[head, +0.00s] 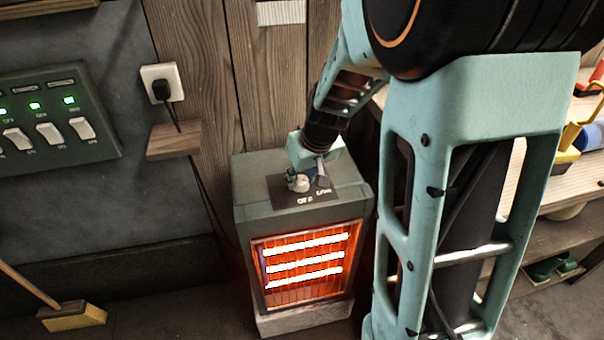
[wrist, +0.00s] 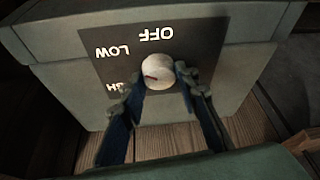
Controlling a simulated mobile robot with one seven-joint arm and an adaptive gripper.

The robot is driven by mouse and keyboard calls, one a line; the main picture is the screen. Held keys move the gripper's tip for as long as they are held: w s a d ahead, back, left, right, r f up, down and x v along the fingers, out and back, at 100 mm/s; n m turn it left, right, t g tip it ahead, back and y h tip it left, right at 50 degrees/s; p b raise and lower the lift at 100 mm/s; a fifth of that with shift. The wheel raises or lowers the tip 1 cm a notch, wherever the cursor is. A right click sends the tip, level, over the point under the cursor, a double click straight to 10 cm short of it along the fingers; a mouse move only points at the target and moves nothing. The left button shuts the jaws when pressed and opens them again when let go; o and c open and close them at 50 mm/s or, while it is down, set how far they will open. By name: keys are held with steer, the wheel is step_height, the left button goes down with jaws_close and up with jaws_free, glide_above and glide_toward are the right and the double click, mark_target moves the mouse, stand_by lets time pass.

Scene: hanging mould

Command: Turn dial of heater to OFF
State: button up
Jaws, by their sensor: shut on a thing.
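The heater (head: 250,185) is a grey box with several glowing bars (head: 305,262) behind a front grille. Its round pale dial (wrist: 158,72) sits on a dark plate (wrist: 205,45) on the heater's top, and it shows in the head view too (head: 297,183). In the wrist view the plate reads OFF, LOW and a partly covered HIGH. A small red mark on the dial lies left of and below its middle, on the side of HIGH and away from OFF. My gripper (wrist: 158,82) has one finger on each side of the dial and is shut on it.
A wall panel with switches and green lights (head: 55,120) is at the left. A plug (head: 161,88) sits in the outlet above a small wooden shelf (head: 174,140). A broom (head: 72,316) stands lower left. A workbench with tools (head: 560,180) is at the right.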

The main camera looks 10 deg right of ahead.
steer(key=m+p, duration=0.1)
steer(key=p, duration=0.1)
steer(key=r+m+h+p, duration=0.1)
steer(key=p, duration=0.2)
steer(key=shift+s+a+m, duration=0.15)
steer(key=shift+m, duration=0.15)
steer(key=m+h+p, duration=0.1)
steer(key=m+p, duration=0.1)
steer(key=p, duration=0.3)
steer(key=m+h+p, duration=0.1)
steer(key=m+p, duration=0.3)
steer(key=p, duration=0.2)
steer(key=shift+a+f+g+p, duration=0.1)
steer(key=shift+f+g+p, duration=0.05)
steer(key=shift+g+p, duration=0.2)
steer(key=m+p, duration=0.1)
steer(key=m+h+p, duration=0.1)
steer(key=shift+w+f+m+p, duration=0.2)
steer(key=shift+f+m+p, duration=0.05)
steer(key=shift+m+p, duration=0.1)
steer(key=shift+f+g, duration=0.1)
steer(key=shift+g, duration=0.25)
steer(key=o, duration=1.1)
steer(key=shift+o, duration=0.2)
